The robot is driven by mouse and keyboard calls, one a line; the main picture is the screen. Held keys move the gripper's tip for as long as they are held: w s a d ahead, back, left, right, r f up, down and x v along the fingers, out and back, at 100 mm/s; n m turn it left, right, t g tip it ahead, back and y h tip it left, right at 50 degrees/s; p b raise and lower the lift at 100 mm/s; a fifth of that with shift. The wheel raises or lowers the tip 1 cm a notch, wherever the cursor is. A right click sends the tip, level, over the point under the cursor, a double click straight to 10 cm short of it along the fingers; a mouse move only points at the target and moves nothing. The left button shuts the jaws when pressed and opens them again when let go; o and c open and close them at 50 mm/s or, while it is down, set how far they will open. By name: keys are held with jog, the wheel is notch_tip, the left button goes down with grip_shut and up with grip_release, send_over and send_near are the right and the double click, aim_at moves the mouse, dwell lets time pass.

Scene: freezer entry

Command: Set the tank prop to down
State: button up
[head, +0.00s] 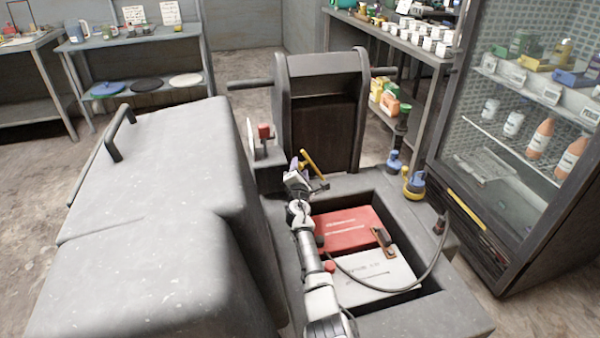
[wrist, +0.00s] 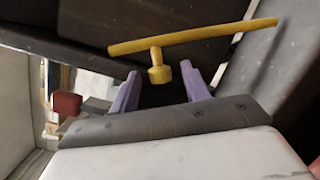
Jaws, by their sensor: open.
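A yellow T-shaped handle (head: 313,163), which may be the tank prop, stands at the near foot of the dark upright panel, tilted. In the wrist view its long yellow bar (wrist: 200,37) crosses above the fingers, and its short stem lines up with the gap between them. My gripper (head: 297,166), with purple fingers, is right beside the handle. In the wrist view my gripper (wrist: 160,84) is open, one finger each side of the stem. I cannot tell whether they touch it. No label shows which part is the prop.
A red block on a grey mount (head: 264,131) is left of the panel. The large grey cover (head: 150,200) with a bar handle fills the left. Below my arm, an open bay holds a red box (head: 350,228) and a white box (head: 375,275). A glass-door cabinet (head: 500,160) stands right.

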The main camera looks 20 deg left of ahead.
jog(key=shift+c, duration=0.2)
grip_shut()
jog(key=shift+r, duration=0.1)
